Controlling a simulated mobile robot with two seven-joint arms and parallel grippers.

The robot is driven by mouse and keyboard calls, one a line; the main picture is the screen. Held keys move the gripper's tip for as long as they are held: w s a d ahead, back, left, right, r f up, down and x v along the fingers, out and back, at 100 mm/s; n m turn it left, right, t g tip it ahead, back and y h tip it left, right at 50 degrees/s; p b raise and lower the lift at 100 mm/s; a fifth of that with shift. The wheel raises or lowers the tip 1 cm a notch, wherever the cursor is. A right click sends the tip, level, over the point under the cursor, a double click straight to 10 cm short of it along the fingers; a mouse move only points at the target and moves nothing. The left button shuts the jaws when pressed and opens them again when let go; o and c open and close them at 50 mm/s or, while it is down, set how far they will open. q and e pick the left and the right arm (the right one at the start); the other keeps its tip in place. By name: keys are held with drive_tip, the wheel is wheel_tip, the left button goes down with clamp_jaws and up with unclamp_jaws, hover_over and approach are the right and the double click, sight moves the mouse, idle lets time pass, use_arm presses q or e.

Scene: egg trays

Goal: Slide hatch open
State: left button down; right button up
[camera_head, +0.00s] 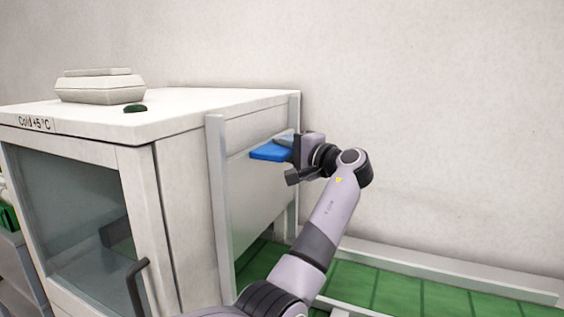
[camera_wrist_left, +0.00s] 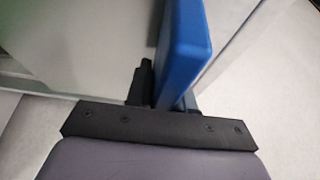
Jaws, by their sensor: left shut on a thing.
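The hatch (camera_head: 250,195) is a pale flat panel on the right side of a white cabinet, between two upright grey rails. A blue handle (camera_head: 268,152) sticks out from its upper part. My left gripper (camera_head: 290,158) is at the handle, with its fingers shut on it. In the left wrist view the blue handle (camera_wrist_left: 185,50) stands between the two dark fingers (camera_wrist_left: 166,88). The handle's far end and its joint with the hatch are partly hidden. My right gripper is not in view.
The white cabinet (camera_head: 170,115) is labelled "Cold +5 °C" and has a glass front door with a dark handle (camera_head: 137,290). A pale box (camera_head: 100,90) and a small dark green object (camera_head: 135,108) lie on top. A green surface (camera_head: 395,295) runs along the wall at lower right.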

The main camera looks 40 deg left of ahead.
use_arm(q)
drive_tip(key=shift+r, duration=2.05)
drive_tip(key=c, duration=1.1)
unclamp_jaws()
drive_tip(key=shift+d+f, duration=0.1)
drive_tip(key=shift+d, duration=0.2)
drive_tip(key=d, duration=0.2)
drive_tip(key=d+b, duration=0.1)
drive_tip(key=d, duration=0.3)
drive_tip(key=shift+s+d, duration=0.25)
drive_tip(key=shift+s, duration=0.1)
